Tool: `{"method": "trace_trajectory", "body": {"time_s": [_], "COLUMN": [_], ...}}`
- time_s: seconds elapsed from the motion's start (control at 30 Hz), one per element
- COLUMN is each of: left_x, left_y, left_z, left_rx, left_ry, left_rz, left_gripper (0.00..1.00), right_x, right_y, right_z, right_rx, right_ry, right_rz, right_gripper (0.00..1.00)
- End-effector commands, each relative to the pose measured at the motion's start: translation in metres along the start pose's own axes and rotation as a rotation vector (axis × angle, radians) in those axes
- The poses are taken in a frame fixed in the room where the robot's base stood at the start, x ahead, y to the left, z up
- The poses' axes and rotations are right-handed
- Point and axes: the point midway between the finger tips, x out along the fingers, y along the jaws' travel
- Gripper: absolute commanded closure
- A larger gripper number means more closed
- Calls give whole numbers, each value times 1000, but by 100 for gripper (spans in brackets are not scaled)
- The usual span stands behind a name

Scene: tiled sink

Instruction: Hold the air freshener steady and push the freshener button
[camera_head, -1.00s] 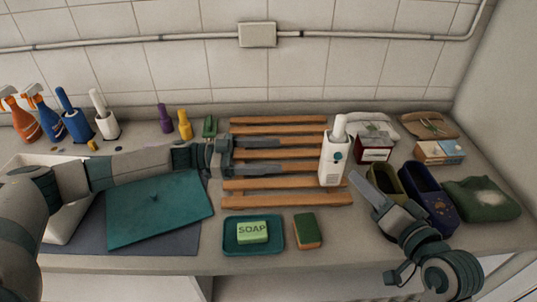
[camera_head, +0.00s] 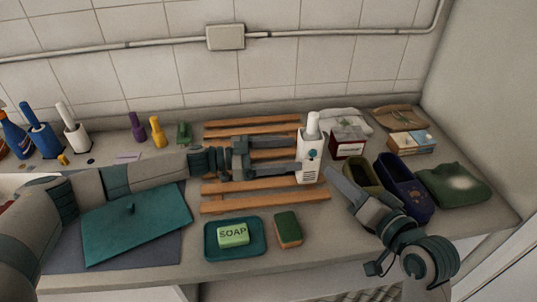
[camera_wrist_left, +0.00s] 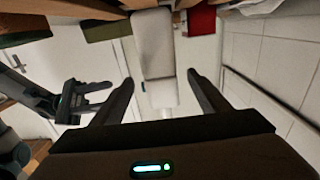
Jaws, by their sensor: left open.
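The air freshener is a white upright bottle (camera_head: 311,165) with a rounded top and a dark round button on its front. It stands at the right end of the wooden slatted rack (camera_head: 265,203). My left gripper (camera_head: 296,154) is open, level, with its fingertips at the bottle's left side. In the left wrist view the bottle (camera_wrist_left: 155,60) lies between the two fingertips (camera_wrist_left: 160,74), with gaps on both sides. My right gripper (camera_head: 336,180) is in front and to the right of the bottle, apart from it. Its two fingers look spread in the left wrist view (camera_wrist_left: 105,96).
An olive container (camera_head: 363,175) and a navy one (camera_head: 405,185) stand close behind the right gripper. A red-and-white box (camera_head: 347,143) is right of the bottle. A soap dish (camera_head: 234,253) and sponge (camera_head: 288,230) lie in front of the rack.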

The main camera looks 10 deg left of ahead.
Motion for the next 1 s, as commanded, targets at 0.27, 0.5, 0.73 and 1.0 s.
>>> {"method": "trace_trajectory", "body": {"time_s": [0.27,0.5,0.73,1.0], "left_x": [43,60,63,63], "left_y": [1,0,0,0], "left_z": [0,0,0,0], "left_rx": [0,0,0,-1], "left_ry": [1,0,0,0], "left_rz": [2,0,0,0], "left_gripper": [31,31,31,65], "right_x": [0,0,0,0], "right_y": [0,0,0,0], "right_z": [0,0,0,0], "right_rx": [0,0,0,0], "right_ry": [0,0,0,0], "right_rz": [0,0,0,0], "right_gripper": [69,69,69,69]}}
